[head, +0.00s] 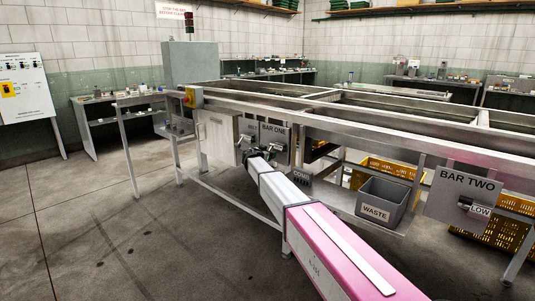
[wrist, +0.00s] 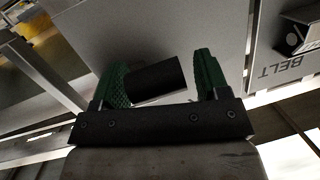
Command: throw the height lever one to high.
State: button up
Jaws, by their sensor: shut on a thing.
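The BAR ONE panel (head: 274,132) is a grey plate on the front of the machine frame, with its lever partly hidden behind my gripper. My gripper (head: 262,153) is at the front of this panel. In the wrist view my gripper (wrist: 160,88) has its green ribbed pads on either side of a black cylindrical grip (wrist: 154,82), and is shut on it. The grip looks like the BAR ONE lever's handle, in front of a plain grey plate (wrist: 190,35). The lever's position label cannot be read.
The BELT panel (wrist: 282,66) with its own control is right beside the held grip. A grey WASTE bin (head: 384,203) and the BAR TWO panel (head: 466,195), its lever tagged LOW, stand to the right. Steel rails run above. The floor at left is clear.

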jog(key=shift+w, duration=0.1)
dwell(0.5)
jog(key=o, duration=1.3)
jog(key=shift+a+f, duration=0.1)
jog(key=shift+c, duration=0.2)
jog(key=v, duration=1)
jog(key=shift+s+a, duration=0.15)
jog(key=shift+s, duration=0.2)
jog(key=shift+f, duration=0.1)
